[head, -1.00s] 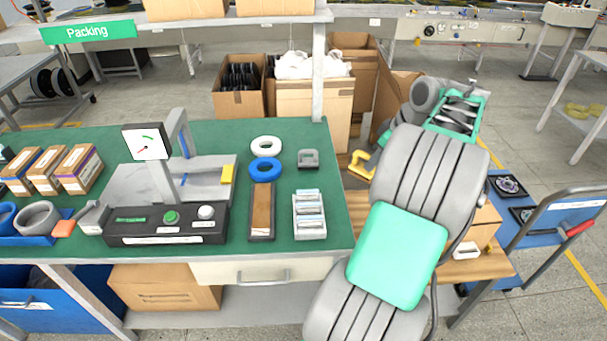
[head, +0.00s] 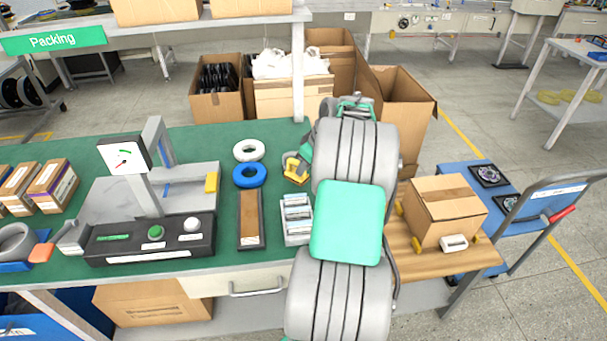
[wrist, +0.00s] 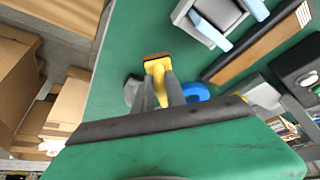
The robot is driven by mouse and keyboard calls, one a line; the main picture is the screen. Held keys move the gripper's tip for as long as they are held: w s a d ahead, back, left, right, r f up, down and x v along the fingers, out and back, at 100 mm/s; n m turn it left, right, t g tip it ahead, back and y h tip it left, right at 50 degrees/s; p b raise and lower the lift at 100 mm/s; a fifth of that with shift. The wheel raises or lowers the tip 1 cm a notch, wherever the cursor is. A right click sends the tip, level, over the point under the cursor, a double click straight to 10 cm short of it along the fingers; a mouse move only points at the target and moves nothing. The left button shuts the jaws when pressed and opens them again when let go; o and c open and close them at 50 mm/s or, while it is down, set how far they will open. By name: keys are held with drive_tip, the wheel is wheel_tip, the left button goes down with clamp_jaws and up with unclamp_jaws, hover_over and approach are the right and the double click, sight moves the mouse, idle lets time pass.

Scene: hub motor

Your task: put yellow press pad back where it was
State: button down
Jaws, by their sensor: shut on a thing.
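The yellow press pad (wrist: 156,66), with a brown face at its end, is between the grey fingers of my gripper (wrist: 161,84) in the wrist view. In the head view the pad (head: 296,170) shows above the green bench, right of the blue ring (head: 250,174), with my gripper (head: 293,160) partly hidden by my arm. The press (head: 150,235) stands to the left, with a dial, a column and a black base with buttons. A second yellow block (head: 211,182) is at the right edge of its grey plate. The exact height of the held pad is unclear.
A white ring (head: 249,150), a wood-filled tray (head: 250,220) and a pale tray of small parts (head: 297,222) lie between the press and my arm. Cartons (head: 47,186) stand at far left.

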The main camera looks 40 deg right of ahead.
sight(303, 177)
drive_tip(key=shift+w+f, duration=0.1)
drive_tip(key=shift+f, duration=1.8)
drive_tip(key=c, duration=1.4)
unclamp_jaws()
drive_tip(key=shift+a+r, duration=0.1)
drive_tip(key=shift+o, duration=0.2)
